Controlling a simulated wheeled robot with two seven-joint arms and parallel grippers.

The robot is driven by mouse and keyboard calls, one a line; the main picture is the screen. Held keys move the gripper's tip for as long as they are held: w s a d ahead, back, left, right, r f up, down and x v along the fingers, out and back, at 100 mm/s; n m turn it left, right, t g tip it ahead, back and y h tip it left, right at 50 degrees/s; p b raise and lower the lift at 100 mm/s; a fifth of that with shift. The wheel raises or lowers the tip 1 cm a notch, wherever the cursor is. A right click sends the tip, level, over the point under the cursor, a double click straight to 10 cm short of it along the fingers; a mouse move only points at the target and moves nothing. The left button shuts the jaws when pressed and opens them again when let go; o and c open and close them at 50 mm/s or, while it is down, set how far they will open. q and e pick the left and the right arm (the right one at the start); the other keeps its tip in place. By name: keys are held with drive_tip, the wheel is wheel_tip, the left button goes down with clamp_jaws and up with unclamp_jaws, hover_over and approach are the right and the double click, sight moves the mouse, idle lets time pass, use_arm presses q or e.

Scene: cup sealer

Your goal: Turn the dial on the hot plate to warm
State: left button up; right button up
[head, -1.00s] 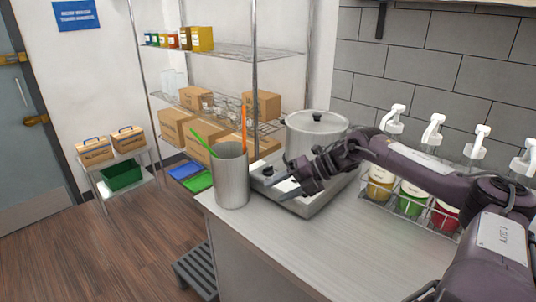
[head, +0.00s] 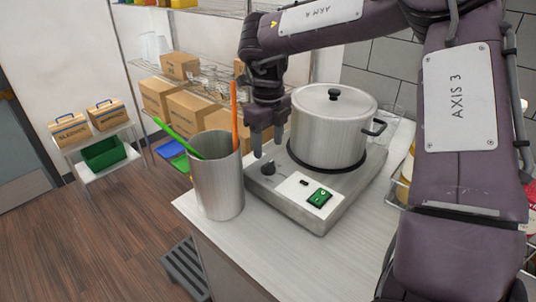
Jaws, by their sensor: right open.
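The hot plate (head: 318,214) sits on the counter with a lidded steel pot (head: 328,130) on it. Its dark dial (head: 268,168) is on the front panel's left part, and a green switch (head: 320,197) is to its right. My right gripper (head: 267,146) points down just above the dial, with its fingers apart and nothing between them. I cannot tell whether a fingertip touches the dial. The dial's setting is too small to read. My left gripper is not in view.
A steel cup (head: 218,181) with a green and an orange stick stands left of the hot plate, close to my right gripper. Sauce bottles in a rack are at the right, mostly hidden by my arm. The counter front (head: 258,249) is clear.

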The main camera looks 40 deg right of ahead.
sight(268, 163)
wheel_tip(268, 163, down, 5)
drive_tip(key=shift+w+d+f+p, duration=0.1)
drive_tip(key=shift+f+p, duration=0.1)
drive_tip(key=shift+p, duration=0.15)
drive_tip(key=c, duration=1)
